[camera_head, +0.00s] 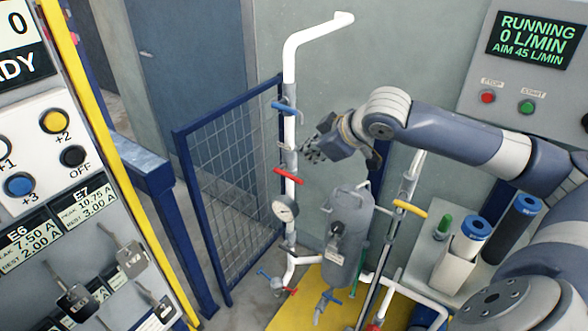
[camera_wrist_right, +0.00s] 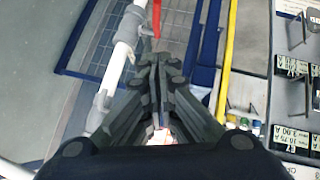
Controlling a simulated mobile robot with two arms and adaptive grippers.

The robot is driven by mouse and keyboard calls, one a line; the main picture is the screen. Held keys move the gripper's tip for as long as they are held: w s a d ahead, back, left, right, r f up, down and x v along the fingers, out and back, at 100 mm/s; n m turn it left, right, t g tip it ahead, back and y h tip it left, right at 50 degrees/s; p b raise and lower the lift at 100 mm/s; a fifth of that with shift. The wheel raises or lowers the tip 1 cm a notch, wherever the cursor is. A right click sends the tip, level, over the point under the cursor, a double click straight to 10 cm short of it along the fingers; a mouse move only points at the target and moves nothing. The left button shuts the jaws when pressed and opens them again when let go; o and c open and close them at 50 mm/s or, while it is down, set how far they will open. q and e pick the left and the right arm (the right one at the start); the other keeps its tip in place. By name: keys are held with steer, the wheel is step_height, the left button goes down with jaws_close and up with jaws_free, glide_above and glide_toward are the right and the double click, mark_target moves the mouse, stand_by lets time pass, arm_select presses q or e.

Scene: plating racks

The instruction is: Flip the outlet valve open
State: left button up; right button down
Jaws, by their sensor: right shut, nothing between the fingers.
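A white vertical pipe (camera_head: 290,80) carries a blue valve handle (camera_head: 285,107) and, lower, a red valve handle (camera_head: 287,175); both lie across the pipe. No label shows which valve is the outlet. A grey tank (camera_head: 348,225) stands to the right, with a yellow valve handle (camera_head: 409,208) on the pipe beside it. My right gripper (camera_head: 312,152) is shut and empty, just right of the pipe, between the blue and red handle heights. In the right wrist view its closed fingers (camera_wrist_right: 157,62) point toward the pipe (camera_wrist_right: 118,60), and a red handle (camera_wrist_right: 156,15) shows beyond them. My left gripper is out of view.
A round gauge (camera_head: 285,208) sits on the pipe below the red handle. A blue mesh fence (camera_head: 225,165) stands behind it. The display (camera_head: 536,40) reads RUNNING, 0 L/MIN, AIM 45 L/MIN.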

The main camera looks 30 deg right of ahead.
steer(key=shift+s+r, duration=0.15)
steer(key=shift+r, duration=0.15)
steer(key=p, duration=0.4)
glide_toward(285, 174)
steer(key=w+f, duration=0.2)
steer(key=w, duration=0.1)
steer(key=shift+a+f, duration=0.2)
steer(key=shift+f, duration=0.3)
steer(key=shift+w, duration=0.1)
